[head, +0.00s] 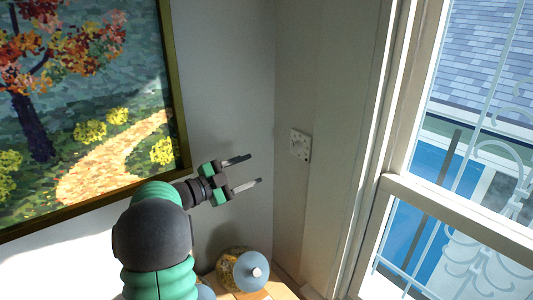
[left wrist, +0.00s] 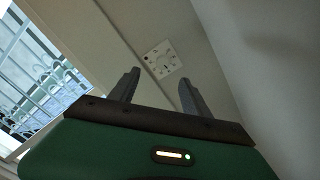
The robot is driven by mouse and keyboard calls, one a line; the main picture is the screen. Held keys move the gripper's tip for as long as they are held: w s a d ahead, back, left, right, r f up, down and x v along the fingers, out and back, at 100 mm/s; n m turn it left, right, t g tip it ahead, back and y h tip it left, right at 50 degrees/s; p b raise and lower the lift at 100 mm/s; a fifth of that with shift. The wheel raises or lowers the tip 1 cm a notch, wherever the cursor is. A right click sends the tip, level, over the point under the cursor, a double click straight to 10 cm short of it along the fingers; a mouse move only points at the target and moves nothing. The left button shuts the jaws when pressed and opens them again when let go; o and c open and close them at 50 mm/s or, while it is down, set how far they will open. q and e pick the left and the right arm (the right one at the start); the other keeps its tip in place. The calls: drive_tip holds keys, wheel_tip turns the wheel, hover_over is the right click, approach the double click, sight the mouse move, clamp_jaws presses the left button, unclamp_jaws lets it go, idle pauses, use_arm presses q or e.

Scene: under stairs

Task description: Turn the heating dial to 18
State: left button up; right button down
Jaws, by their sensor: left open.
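The heating dial (head: 300,145) is a small white square plate with dark marks, fixed on the pale wall panel between the corner and the window. In the left wrist view the dial (left wrist: 162,59) lies ahead of the fingers, with a round middle and marks around it; the numbers are too small to read. My left gripper (head: 250,170) is open and empty, to the left of the dial and a little lower in the head view, apart from it. Its two fingers also show in the left wrist view (left wrist: 158,92). My right gripper is not in view.
A framed tree painting (head: 90,100) hangs on the left wall. A round jar with a blue-grey lid (head: 250,271) stands on a wooden surface below my gripper. A white-framed window (head: 460,208) with bars outside is on the right. The space between gripper and dial looks clear.

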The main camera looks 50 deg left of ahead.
use_arm(q)
wheel_tip(320, 180, up, 2)
drive_tip(key=n+p, duration=0.4)
drive_tip(key=n, duration=0.1)
drive_tip(key=p, duration=0.7)
approach(294, 149)
drive_tip(key=shift+n, duration=0.4)
drive_tip(key=w, duration=0.8)
drive_tip(key=shift+d+r, duration=0.1)
drive_tip(key=shift+d, duration=0.25)
drive_tip(key=shift+w, duration=0.45)
drive_tip(key=shift+f, duration=0.2)
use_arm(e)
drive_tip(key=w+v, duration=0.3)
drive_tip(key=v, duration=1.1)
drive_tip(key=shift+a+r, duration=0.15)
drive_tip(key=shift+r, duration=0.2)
use_arm(q)
drive_tip(key=shift+c, duration=0.5)
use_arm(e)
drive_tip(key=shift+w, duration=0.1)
